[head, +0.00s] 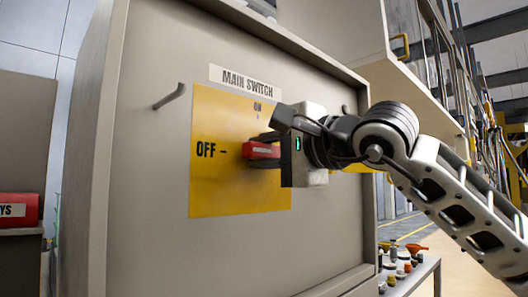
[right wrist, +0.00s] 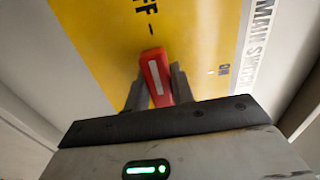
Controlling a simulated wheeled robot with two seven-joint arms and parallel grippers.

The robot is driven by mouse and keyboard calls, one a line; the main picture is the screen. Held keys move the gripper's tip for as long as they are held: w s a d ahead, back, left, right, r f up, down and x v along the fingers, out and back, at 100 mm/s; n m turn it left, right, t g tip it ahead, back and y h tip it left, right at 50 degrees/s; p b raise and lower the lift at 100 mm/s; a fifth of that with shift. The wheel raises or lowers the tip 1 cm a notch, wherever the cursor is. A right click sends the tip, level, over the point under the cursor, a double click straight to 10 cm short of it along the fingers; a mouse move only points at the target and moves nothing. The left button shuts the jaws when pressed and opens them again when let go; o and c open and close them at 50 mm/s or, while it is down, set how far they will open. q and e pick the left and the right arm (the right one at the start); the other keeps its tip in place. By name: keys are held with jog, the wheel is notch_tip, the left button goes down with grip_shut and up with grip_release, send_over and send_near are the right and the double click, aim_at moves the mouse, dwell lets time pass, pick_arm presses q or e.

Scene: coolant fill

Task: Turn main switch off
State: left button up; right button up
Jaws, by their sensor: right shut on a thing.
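The main switch is a red handle (head: 261,150) with a pale stripe on a yellow plate (head: 215,195) on the grey cabinet's front. The plate reads OFF at the left and ON at the top. The handle lies roughly level, its tip toward the OFF mark. In the right wrist view the handle (right wrist: 155,73) also points at the OFF dash. My right gripper (head: 268,151) is shut on the handle, one dark finger on each side. The handle's pivot is hidden behind the gripper. My left gripper is not in view.
A MAIN SWITCH label (head: 240,81) sits above the plate. A small hook (head: 169,97) sticks out of the cabinet (head: 145,200) at the left. A red box (head: 18,209) stands at the far left. A low table with small bottles and an orange funnel (head: 416,248) is at the lower right.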

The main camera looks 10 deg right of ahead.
jog(key=shift+a, duration=0.1)
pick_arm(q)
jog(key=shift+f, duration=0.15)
pick_arm(e)
jog(key=o, duration=1)
jog(key=shift+s, duration=0.1)
jog(key=shift+s+d, duration=0.25)
pick_arm(q)
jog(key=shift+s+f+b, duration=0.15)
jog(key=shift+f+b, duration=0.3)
jog(key=shift+b, duration=0.8)
pick_arm(e)
jog(key=shift+v, duration=7.65)
